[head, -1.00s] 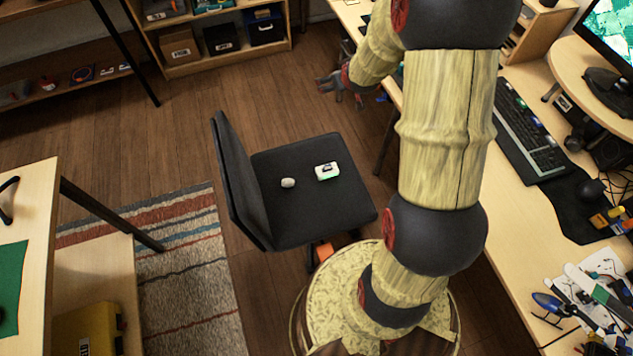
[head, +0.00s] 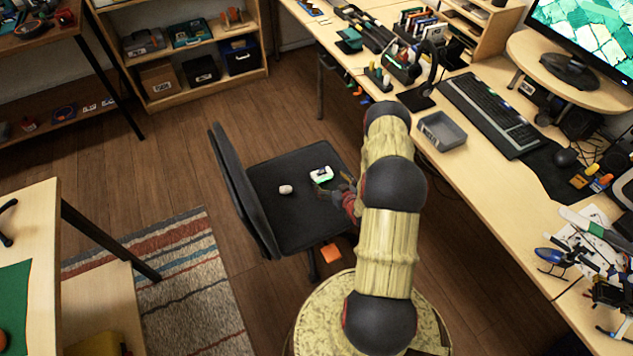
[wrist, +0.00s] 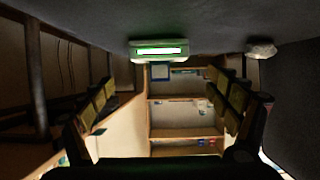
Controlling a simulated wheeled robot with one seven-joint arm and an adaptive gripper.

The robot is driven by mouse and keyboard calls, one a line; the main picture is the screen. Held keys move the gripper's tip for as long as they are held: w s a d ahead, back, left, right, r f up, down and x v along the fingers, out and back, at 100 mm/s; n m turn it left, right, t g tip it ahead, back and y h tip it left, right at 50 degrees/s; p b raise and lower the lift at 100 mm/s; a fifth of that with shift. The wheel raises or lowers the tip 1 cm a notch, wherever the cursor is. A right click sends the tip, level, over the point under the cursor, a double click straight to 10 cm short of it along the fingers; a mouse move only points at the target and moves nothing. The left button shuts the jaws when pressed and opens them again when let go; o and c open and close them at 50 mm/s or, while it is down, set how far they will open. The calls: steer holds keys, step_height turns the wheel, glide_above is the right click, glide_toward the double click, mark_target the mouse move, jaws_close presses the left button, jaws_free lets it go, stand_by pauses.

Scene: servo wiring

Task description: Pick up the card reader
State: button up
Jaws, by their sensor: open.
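The card reader appears to be the small white box with green and dark parts (head: 321,175) on the black chair seat (head: 290,215). In the wrist view the white box (wrist: 158,50) shows a bright strip with a green edge and lies ahead, between the two fingers in direction. My gripper (head: 344,188) is low over the seat, just right of the box. In the wrist view my gripper (wrist: 163,88) is open, with nothing between its fingers. I cannot tell whether a finger touches the box.
A small pale rounded object (head: 286,189) lies on the seat left of the box. The chair's backrest (head: 240,190) rises at the left. A long desk (head: 470,190) with a keyboard and a grey tray (head: 442,130) stands at the right.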

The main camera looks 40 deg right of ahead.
mark_target(322, 174)
steer(key=shift+f+b+x, duration=0.2)
steer(key=shift+b+x, duration=0.25)
steer(key=shift+x, duration=0.65)
steer(key=b+x, duration=0.1)
steer(key=x, duration=0.1)
steer(key=b+x, duration=0.1)
steer(key=x, duration=0.1)
steer(key=shift+s+f, duration=0.1)
steer(key=shift+f, duration=0.25)
steer(key=shift+w+d+f+b, duration=0.15)
steer(key=shift+w+b, duration=0.25)
steer(key=shift+w, duration=0.25)
steer(key=shift+c, duration=1.1)
steer(key=c, duration=1)
